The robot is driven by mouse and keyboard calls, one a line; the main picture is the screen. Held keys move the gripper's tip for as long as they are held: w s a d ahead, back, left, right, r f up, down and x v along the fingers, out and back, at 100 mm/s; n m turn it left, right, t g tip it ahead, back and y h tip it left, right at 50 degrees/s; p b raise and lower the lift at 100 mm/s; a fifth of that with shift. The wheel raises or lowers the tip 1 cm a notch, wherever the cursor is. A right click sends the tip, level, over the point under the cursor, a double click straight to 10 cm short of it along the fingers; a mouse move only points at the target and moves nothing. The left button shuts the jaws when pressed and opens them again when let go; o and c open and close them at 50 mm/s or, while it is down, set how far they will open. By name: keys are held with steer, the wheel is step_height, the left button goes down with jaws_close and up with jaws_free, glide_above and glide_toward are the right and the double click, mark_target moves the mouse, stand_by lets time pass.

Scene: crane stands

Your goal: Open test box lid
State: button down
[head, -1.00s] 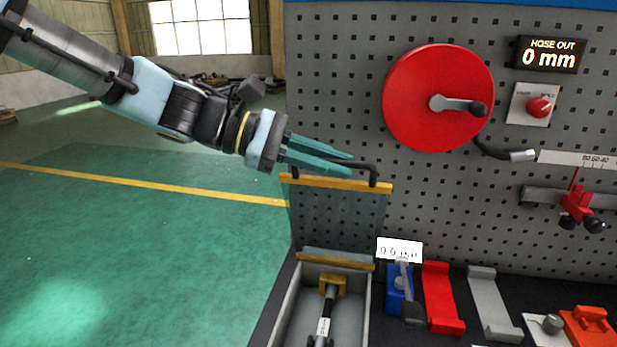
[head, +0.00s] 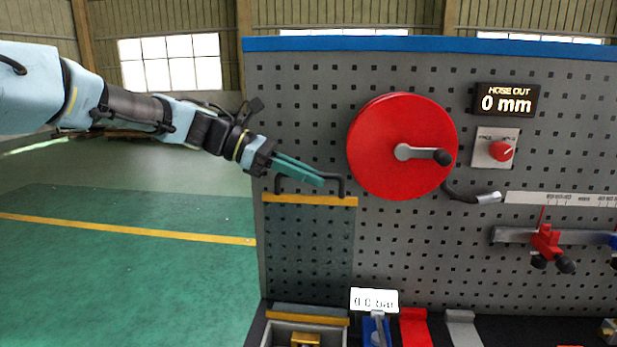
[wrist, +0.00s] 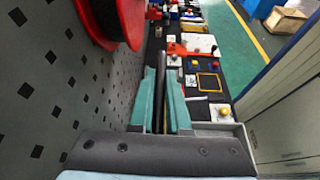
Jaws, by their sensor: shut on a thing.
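The test box lid (head: 310,240) is a see-through panel with a yellow edge strip and a black bar handle (head: 335,192). In the head view it stands upright, raised above the grey test box (head: 275,333) at the bottom. My gripper (head: 312,178) has teal fingers that reach from the left onto the handle. In the wrist view the fingers (wrist: 162,100) are closed around the dark bar. Most of the box's inside is cut off by the lower edge of the head view; a yellow fitting (head: 305,340) shows in it.
A red reel (head: 385,165) with a crank is on the pegboard (head: 420,255), right of my gripper. A red knob (head: 502,151) and a red clamp (head: 545,240) are further right. Open green floor (head: 120,280) lies left.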

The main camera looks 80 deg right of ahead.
steer(key=shift+w+f, duration=0.1)
steer(key=shift+f, duration=0.1)
steer(key=c, duration=1.1)
jaws_free()
steer(key=shift+d, duration=0.1)
steer(key=shift+o, duration=1.1)
steer(key=shift+r, duration=0.1)
steer(key=b+v, duration=0.3)
steer(key=v, duration=0.7)
steer(key=shift+w+b, duration=0.35)
steer(key=shift+r, duration=0.15)
